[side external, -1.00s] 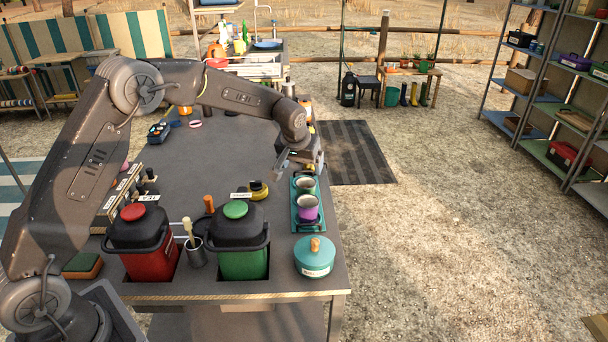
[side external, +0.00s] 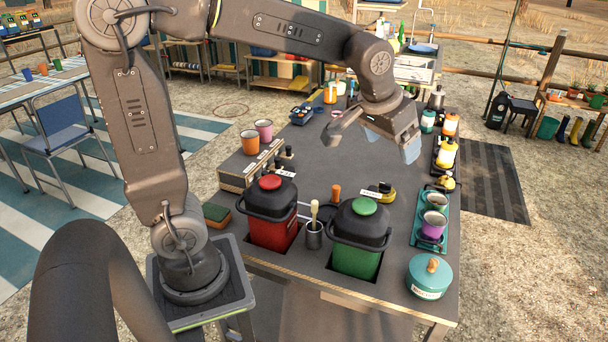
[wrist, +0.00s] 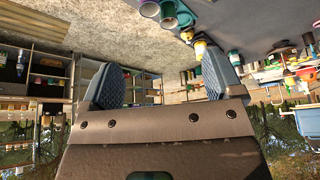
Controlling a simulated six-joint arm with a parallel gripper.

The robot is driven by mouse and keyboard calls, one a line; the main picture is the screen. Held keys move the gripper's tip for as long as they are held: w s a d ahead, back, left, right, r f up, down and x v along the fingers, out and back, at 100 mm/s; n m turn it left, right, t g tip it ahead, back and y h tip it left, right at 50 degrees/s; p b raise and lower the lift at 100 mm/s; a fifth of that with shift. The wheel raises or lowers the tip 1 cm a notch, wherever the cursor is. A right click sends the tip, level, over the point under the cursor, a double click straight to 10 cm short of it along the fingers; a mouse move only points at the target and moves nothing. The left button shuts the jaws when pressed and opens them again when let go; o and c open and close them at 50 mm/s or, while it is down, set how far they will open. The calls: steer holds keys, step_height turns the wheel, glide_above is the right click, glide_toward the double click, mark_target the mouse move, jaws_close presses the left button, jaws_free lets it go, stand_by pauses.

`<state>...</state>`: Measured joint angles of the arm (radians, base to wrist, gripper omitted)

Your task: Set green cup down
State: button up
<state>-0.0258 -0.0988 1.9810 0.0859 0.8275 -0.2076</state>
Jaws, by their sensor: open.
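The green cup (side external: 436,200) stands upright in the teal tray (side external: 417,240) near the table's right edge. A purple cup (side external: 432,227) stands in the same tray, just in front of it. My gripper (side external: 372,146) is open and empty, raised above the table, to the left of and higher than the tray. In the wrist view, my open fingers (wrist: 160,82) have nothing between them. The green cup (wrist: 168,18) and the purple cup (wrist: 149,8) show at the top edge there, clear of the fingers.
A teal lidded pot (side external: 429,278) stands in front of the tray. A red bin (side external: 272,233) and a green bin (side external: 356,261) sit in the table's front. Several bottles (side external: 446,152) stand behind the tray. The grey tabletop (side external: 330,165) is mostly clear mid-table.

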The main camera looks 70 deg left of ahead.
steer(key=s+d+f+m, duration=0.1)
steer(key=s+d+m, duration=0.1)
steer(key=s, duration=1.5)
steer(key=shift+s+f+t+h, duration=0.3)
steer(key=shift+s+f+h, duration=0.1)
